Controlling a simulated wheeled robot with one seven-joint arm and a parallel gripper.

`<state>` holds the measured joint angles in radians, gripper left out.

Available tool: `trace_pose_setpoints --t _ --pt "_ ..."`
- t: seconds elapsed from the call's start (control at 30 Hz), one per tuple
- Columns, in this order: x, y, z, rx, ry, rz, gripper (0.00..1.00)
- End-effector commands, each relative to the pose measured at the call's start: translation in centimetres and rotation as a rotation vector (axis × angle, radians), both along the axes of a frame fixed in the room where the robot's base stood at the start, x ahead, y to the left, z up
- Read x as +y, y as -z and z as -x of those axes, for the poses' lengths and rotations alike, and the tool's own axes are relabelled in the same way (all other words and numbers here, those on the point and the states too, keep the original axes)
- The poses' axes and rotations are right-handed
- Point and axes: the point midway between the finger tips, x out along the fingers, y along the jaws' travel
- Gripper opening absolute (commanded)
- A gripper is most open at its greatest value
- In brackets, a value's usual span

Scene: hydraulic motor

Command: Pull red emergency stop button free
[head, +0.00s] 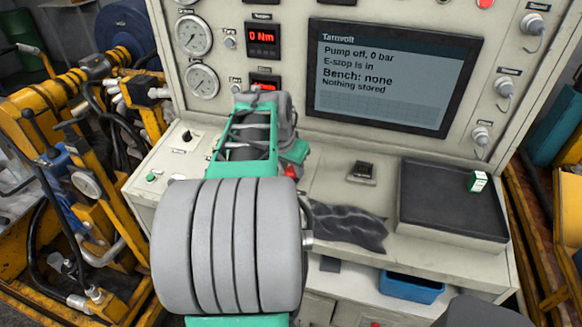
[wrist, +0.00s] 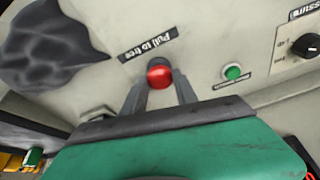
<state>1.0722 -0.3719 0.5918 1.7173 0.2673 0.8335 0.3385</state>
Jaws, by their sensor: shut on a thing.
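The red emergency stop button (wrist: 160,76) sits on the pale panel beside a label reading "Pull to free". My gripper (wrist: 160,88) is shut on it, one finger on each side, in the wrist view. In the head view only a bit of the red button (head: 291,171) shows below my gripper (head: 290,166); my arm hides much of the area. The screen (head: 391,77) reads "Pump off, 0 bar", "E-stop is in", "Bench: none" and "Nothing stored".
A green button (wrist: 233,72) and a black knob (wrist: 305,45) are on the panel near my gripper. A dark crumpled cloth (head: 345,226) and a black tray (head: 450,205) with a small green-and-white box (head: 478,181) lie to the right. Yellow machinery (head: 75,200) stands left.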

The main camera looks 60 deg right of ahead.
Motion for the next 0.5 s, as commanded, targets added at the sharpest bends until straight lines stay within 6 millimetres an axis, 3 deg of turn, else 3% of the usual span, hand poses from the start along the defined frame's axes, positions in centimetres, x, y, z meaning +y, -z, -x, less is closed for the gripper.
trace_pose_setpoints --t 0.13,0.33,0.37,0.5 --pt "0.15 -1.16 -0.01 -0.001 0.0 0.001 0.0" --pt "0.13 -1.32 -0.01 -0.002 -0.001 0.003 0.0" --pt "0.12 -1.35 -0.01 -0.002 0.0 0.003 0.36" --pt "0.13 -1.29 0.0 -0.001 0.0 0.002 0.48"
